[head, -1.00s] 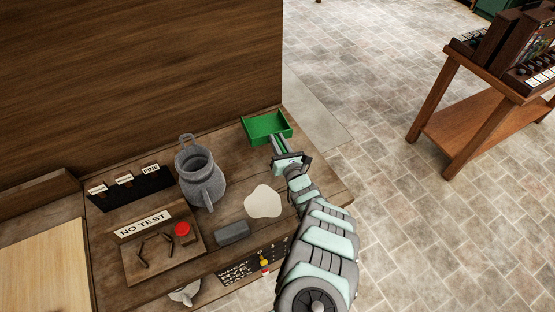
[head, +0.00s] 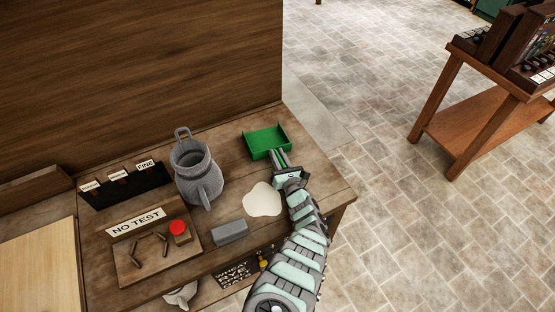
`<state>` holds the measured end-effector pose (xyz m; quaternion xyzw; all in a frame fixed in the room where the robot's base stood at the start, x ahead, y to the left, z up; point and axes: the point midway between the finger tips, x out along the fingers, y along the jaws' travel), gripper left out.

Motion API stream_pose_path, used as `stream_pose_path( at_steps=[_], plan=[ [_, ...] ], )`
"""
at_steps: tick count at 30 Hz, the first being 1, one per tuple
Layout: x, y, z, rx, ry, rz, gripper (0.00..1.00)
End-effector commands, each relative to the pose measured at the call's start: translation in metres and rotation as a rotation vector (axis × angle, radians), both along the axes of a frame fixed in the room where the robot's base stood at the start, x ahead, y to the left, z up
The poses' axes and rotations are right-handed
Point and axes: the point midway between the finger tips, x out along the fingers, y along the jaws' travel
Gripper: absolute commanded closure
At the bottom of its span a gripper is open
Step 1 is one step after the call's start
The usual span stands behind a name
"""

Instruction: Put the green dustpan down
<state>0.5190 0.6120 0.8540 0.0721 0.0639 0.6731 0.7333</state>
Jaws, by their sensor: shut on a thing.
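The green dustpan (head: 268,141) is at the back right of the wooden bench, near its back right corner, with its open side facing away from my arm. My gripper (head: 281,160) is at the dustpan's near side and is shut on it, by its handle end. The fingertips are small here and partly hidden by the dustpan and wrist. I cannot tell whether the dustpan touches the bench top or hangs just above it.
A pale round patch (head: 263,199) lies on the bench (head: 233,160) left of my arm. A grey jug (head: 197,172), a grey block (head: 230,231) and a "NO TEST" board (head: 158,262) stand further left. A dark wooden wall (head: 140,70) rises behind. The bench edge is close on the right.

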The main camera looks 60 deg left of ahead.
Motion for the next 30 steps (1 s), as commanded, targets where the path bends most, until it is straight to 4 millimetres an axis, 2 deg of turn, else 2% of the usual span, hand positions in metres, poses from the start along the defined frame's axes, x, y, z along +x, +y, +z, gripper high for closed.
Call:
stream_pose_path(
  at_steps=[5, 6, 13, 27, 30],
  plan=[
    [0.0, -0.0009, -0.0021, -0.005, 0.004, -0.002, 1.0],
    [-0.0001, -0.001, -0.0022, -0.005, 0.004, -0.002, 0.78],
    [-0.0002, -0.0008, -0.0016, -0.004, 0.003, -0.001, 0.59],
    [-0.0024, 0.0008, -0.0067, -0.003, 0.003, 0.003, 0.58],
    [-0.0013, -0.0073, -0.0024, -0.002, 0.004, -0.001, 0.58]
  ],
)
